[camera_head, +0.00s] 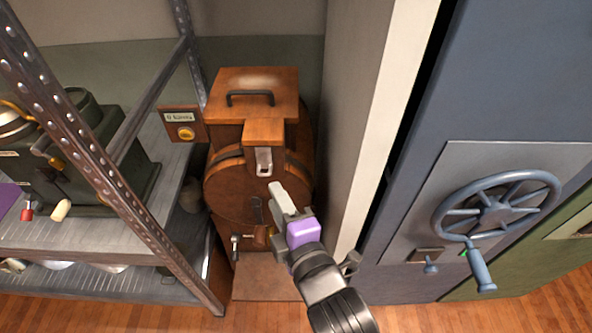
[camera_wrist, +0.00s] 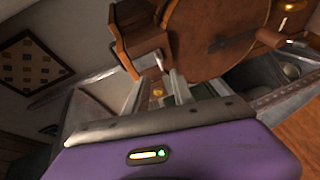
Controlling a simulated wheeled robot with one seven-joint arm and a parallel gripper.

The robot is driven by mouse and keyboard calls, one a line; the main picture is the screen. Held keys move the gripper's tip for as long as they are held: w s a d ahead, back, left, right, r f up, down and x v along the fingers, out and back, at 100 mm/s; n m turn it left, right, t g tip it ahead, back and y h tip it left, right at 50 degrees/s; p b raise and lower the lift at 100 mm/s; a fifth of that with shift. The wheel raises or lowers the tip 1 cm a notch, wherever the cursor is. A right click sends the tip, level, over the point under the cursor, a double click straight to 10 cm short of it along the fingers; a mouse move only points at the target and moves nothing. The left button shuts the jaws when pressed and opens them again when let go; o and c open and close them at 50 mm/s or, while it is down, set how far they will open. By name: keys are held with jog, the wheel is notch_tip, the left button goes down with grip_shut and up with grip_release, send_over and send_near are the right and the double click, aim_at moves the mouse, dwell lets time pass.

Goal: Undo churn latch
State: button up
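The wooden churn (camera_head: 233,190) stands in the gap between the metal shelf and a pale wall edge. Its box-like lid (camera_head: 285,84) has a dark handle. A small metal latch (camera_head: 264,161) sits on the front below the lid; what seems to be the latch shows in the wrist view (camera_wrist: 159,59). The churn barrel (camera_wrist: 210,30) fills the upper right of that view. My gripper (camera_head: 284,199), with pale fingers and a purple body, is in front of the barrel, just below and right of the latch. The finger gap is unclear, and I see nothing held.
A metal shelf (camera_head: 120,235) with a dark machine (camera_head: 90,150) stands at left. A yellow button box (camera_head: 182,122) is beside the churn. A blue door (camera_head: 490,80) with a handwheel (camera_head: 500,208) is at right. Open floor (camera_head: 160,313) lies in front.

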aim_at(264, 164)
jog(key=x, duration=0.7)
jog(key=shift+w+f+n+p, duration=0.2)
jog(key=shift+w+n+p, duration=0.1)
jog(key=shift+w, duration=0.05)
jog(key=shift+a, duration=0.1)
grip_shut()
